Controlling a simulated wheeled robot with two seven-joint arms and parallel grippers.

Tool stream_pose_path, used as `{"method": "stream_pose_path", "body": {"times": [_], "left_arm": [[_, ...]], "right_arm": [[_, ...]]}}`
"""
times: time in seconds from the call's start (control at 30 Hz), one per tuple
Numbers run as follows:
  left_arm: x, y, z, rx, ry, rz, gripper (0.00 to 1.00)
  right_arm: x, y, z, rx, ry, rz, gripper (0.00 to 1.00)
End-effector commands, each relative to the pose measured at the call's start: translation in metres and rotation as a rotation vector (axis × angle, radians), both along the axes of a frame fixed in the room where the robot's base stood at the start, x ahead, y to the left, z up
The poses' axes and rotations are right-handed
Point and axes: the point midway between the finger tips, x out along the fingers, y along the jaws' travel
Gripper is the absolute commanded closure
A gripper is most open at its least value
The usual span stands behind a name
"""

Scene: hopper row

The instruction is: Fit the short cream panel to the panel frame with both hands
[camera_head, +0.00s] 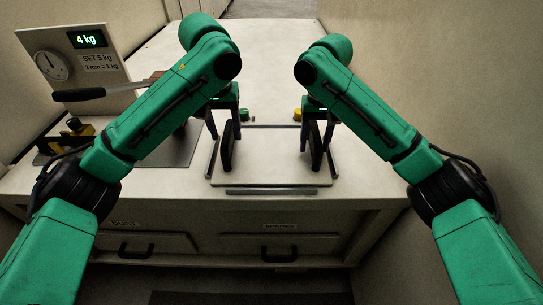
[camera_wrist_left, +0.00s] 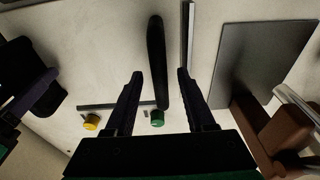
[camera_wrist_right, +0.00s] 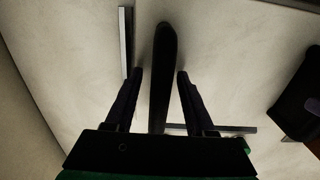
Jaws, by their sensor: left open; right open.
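The cream panel (camera_head: 270,165) lies flat on the cream worktop between the grey rails of the panel frame (camera_head: 272,191). I cannot tell whether it is seated. Two upright black handles stand on it, a left one (camera_head: 227,150) and a right one (camera_head: 315,150). My left gripper (camera_head: 226,130) is open above the left handle; in the left wrist view this handle (camera_wrist_left: 157,55) shows between the fingers. My right gripper (camera_head: 317,130) is open at the right handle; in the right wrist view this handle (camera_wrist_right: 163,65) shows between the fingers. Contact is unclear.
A green knob (camera_head: 244,115) and a yellow knob (camera_head: 297,115) sit behind the frame. At left stand a gauge board (camera_head: 75,65) reading 4 kg, a black-handled tool (camera_head: 80,94) and a grey plate (camera_head: 180,153). Walls close in on both sides. Drawers are below.

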Motion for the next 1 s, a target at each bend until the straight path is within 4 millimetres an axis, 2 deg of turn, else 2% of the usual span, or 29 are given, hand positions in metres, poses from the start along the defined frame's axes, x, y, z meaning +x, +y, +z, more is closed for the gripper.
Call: {"method": "stream_pose_path", "body": {"times": [0.03, 0.1, 0.27, 0.37, 0.6, 0.7, 0.83, 1.0], "left_arm": [[-0.001, 0.001, 0.012, 0.003, -0.005, 0.003, 0.45], [-0.003, 0.001, 0.023, 0.002, -0.004, 0.001, 0.45], [-0.005, 0.000, 0.032, 0.001, 0.000, 0.002, 0.45], [-0.005, 0.000, 0.032, 0.001, 0.001, 0.002, 0.45], [-0.005, 0.000, 0.031, 0.000, 0.001, 0.001, 0.45], [-0.005, 0.000, 0.031, 0.000, 0.001, 0.001, 0.45], [-0.005, 0.000, 0.031, 0.000, 0.001, 0.001, 0.45], [-0.005, 0.000, 0.031, 0.000, 0.001, 0.001, 0.45]], "right_arm": [[0.000, 0.000, 0.000, 0.000, 0.000, 0.000, 0.45], [0.000, 0.000, 0.000, 0.000, 0.000, 0.000, 0.45], [0.001, 0.000, 0.006, 0.000, -0.003, 0.000, 0.45], [0.001, 0.000, 0.024, -0.001, -0.007, 0.000, 0.45], [0.001, 0.000, 0.090, -0.001, -0.007, -0.003, 0.45], [0.000, 0.000, 0.109, -0.001, -0.005, -0.001, 0.45], [0.000, 0.000, 0.120, 0.000, -0.002, -0.002, 0.45], [0.000, 0.000, 0.121, 0.001, 0.000, 0.000, 0.45]]}}
